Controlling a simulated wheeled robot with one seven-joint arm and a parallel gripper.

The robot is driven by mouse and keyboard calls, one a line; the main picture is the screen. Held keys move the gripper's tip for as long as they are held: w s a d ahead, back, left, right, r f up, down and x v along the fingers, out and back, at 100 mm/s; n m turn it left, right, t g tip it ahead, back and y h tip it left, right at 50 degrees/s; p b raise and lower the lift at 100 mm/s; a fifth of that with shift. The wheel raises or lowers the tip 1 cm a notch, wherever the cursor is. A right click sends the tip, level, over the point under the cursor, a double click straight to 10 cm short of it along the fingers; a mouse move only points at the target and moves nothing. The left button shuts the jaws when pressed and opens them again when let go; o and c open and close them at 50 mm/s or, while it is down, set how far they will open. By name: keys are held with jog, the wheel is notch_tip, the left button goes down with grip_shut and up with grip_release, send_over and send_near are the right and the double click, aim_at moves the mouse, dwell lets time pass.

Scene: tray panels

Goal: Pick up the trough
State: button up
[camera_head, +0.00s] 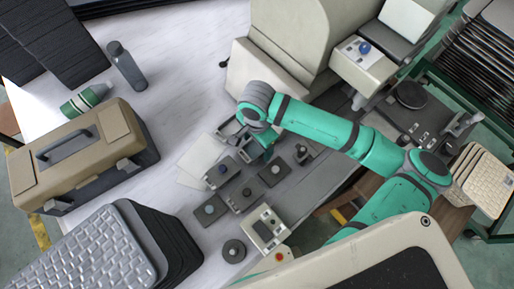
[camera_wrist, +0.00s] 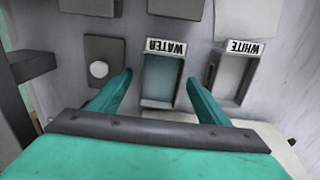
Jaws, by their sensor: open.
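A small open grey trough labelled WATER (camera_wrist: 161,76) stands in the middle of the wrist view, its inside blue-grey. A similar trough labelled WHITE (camera_wrist: 233,75) stands to its right with a pale inside. The task does not say which trough is meant. My gripper (camera_wrist: 160,78) is open and empty, with one teal finger on each side of the WATER trough. I cannot tell whether the fingers touch it. In the head view my gripper (camera_head: 262,148) points down among the small grey parts, and the arm partly hides the troughs.
A dark block with a round pale knob (camera_wrist: 98,70) sits left of the WATER trough. Several knobbed blocks (camera_head: 215,175) stand close by in the head view. A tan toolbox (camera_head: 82,150) is at the left, and a large beige machine (camera_head: 290,45) stands behind.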

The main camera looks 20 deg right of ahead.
jog(key=shift+f, duration=0.8)
jog(key=shift+d, duration=0.1)
jog(key=shift+c, duration=0.3)
jog(key=shift+w, duration=0.1)
jog(key=c, duration=1.3)
jog(key=shift+r, duration=0.1)
